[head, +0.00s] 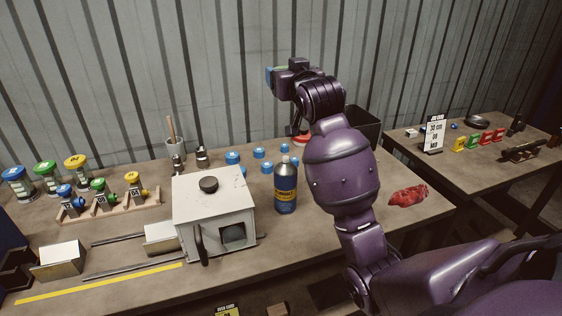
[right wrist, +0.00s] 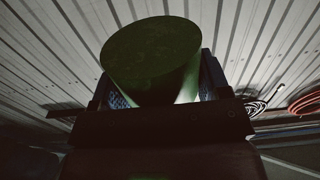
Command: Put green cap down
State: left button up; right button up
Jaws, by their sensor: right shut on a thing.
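The green cap (right wrist: 150,55) shows large in the right wrist view, a dark green round piece between the two fingers of my right gripper (right wrist: 152,92). The fingers' blue textured pads press on its sides. In the head view my right gripper (head: 275,76) is raised above the back of the workbench, pointing left, with only a sliver of green (head: 281,68) showing between the fingers. The cap is clear of the table. My left gripper is not in view.
The workbench (head: 330,265) holds a white crimper box (head: 213,215), a dark blue bottle (head: 286,185), several blue caps (head: 232,157) and a red cloth (head: 408,195). A black bin (head: 364,124) stands behind my arm. Colour-lidded jars (head: 46,170) and a wooden rack (head: 110,212) are left.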

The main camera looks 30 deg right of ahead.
aim_at(286, 157)
notch_tip(286, 157, down, 18)
jog(key=shift+a+r+b, duration=0.1)
jog(key=shift+b, duration=0.8)
notch_tip(286, 157, down, 3)
jog(key=shift+r, duration=0.15)
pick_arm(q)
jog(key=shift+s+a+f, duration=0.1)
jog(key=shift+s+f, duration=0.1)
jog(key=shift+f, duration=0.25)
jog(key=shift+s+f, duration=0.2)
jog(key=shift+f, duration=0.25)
pick_arm(e)
jog(key=shift+f, duration=0.2)
jog(key=shift+f, duration=0.1)
jog(key=o, duration=0.8)
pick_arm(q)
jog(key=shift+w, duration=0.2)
pick_arm(e)
jog(key=shift+o, duration=0.4)
